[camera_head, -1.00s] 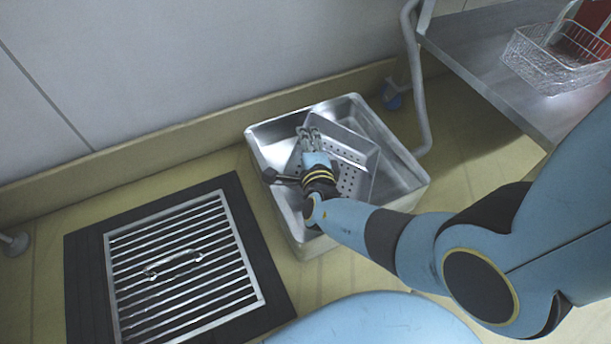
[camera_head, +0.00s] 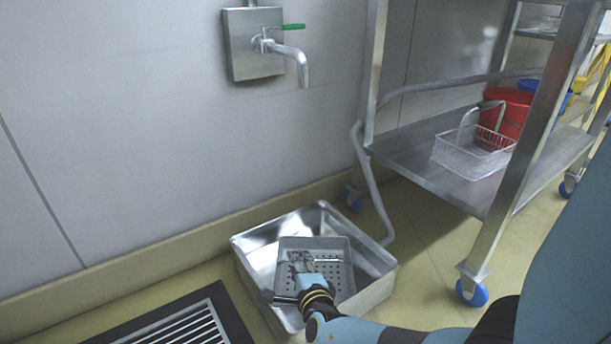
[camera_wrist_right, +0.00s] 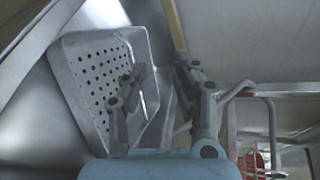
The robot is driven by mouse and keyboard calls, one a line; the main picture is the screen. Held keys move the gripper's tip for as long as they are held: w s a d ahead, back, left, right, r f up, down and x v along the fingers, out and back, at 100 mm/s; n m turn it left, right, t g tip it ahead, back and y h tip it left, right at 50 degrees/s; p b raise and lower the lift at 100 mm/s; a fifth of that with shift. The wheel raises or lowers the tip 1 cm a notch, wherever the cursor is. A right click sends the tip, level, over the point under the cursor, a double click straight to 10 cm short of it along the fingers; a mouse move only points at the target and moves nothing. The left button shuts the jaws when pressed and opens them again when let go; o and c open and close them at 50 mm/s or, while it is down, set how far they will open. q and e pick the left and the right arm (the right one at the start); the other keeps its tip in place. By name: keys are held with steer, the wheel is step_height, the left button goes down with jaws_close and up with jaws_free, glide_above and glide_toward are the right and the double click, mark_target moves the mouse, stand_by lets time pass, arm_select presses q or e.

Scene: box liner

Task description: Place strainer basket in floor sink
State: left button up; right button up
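The strainer basket is a square metal tray with a perforated bottom (camera_head: 328,252). It sits inside the floor sink (camera_head: 375,290), a steel box basin on the floor, and looks slightly tilted. My right gripper (camera_head: 299,262) is over the basket's left part in the head view and covers some of it. In the right wrist view the gripper (camera_wrist_right: 162,80) has its fingers apart. The basket (camera_wrist_right: 95,75) there lies behind and left of the fingers, with its near right wall close to them. I cannot tell whether a finger touches it. My left gripper is not in view.
A floor drain grate (camera_head: 190,325) lies left of the sink. A wall tap (camera_head: 290,55) is above. A steel shelf (camera_head: 410,165) on casters stands to the right, holding a wire basket (camera_head: 465,155) and a red bucket (camera_head: 510,112). A grey pipe (camera_head: 370,190) runs behind the sink.

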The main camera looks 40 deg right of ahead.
steer(key=s+a+r+m+g+y, duration=0.3)
steer(key=s+a+m+y, duration=0.5)
steer(key=m, duration=1)
steer(key=s+a+r+m+t+y, duration=0.1)
steer(key=s+a+r+m+t, duration=0.1)
steer(key=r+m, duration=0.45)
steer(key=s+a+r+m+t+y, duration=0.1)
steer(key=a+r+m+t, duration=0.2)
steer(key=r, duration=0.6)
steer(key=s+d+r+m+t, duration=0.1)
steer(key=s+r+m+t, duration=0.2)
steer(key=r+m, duration=0.4)
steer(key=s+d+r+m+t, duration=0.1)
steer(key=s+r+m+t, duration=0.2)
steer(key=r+m, duration=0.5)
step_height(320, 180, up, 9)
steer(key=shift+s+r+t, duration=0.15)
steer(key=shift+s+t, duration=0.1)
steer(key=shift+t, duration=0.55)
steer(key=shift+d, duration=0.1)
